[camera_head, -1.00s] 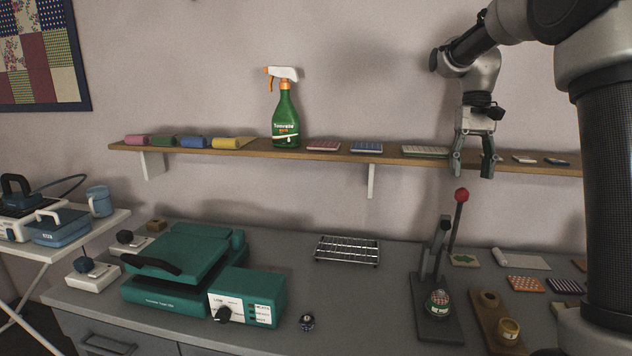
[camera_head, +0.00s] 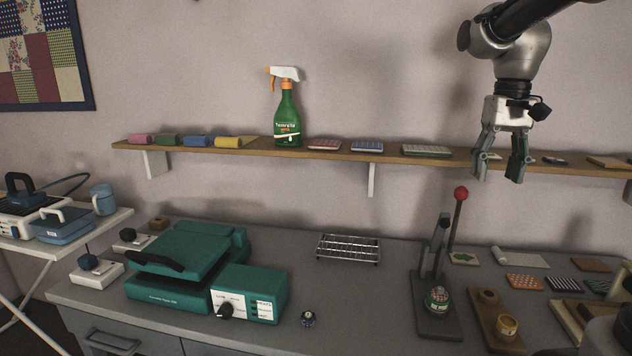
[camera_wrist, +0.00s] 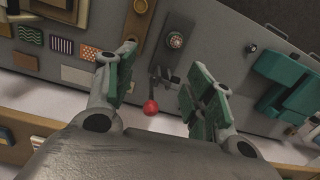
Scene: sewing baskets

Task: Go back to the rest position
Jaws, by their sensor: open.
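My gripper (camera_head: 502,168) hangs in the air at the upper right of the head view, fingers pointing down. It is in front of the wall shelf and above the bench. Its fingers are apart with nothing between them. In the wrist view the open fingers (camera_wrist: 160,90) show, with the red-knobbed lever (camera_wrist: 151,107) of the press seen beyond the gap. The same red-knobbed lever (camera_head: 461,194) stands upright below and left of my gripper in the head view.
The wooden shelf (camera_head: 400,158) holds a green spray bottle (camera_head: 287,118), fabric rolls and flat packs. The grey bench (camera_head: 375,300) carries a teal heat press (camera_head: 190,262), a wire rack (camera_head: 348,249) and several patches at right. A side table (camera_head: 30,236) stands at left.

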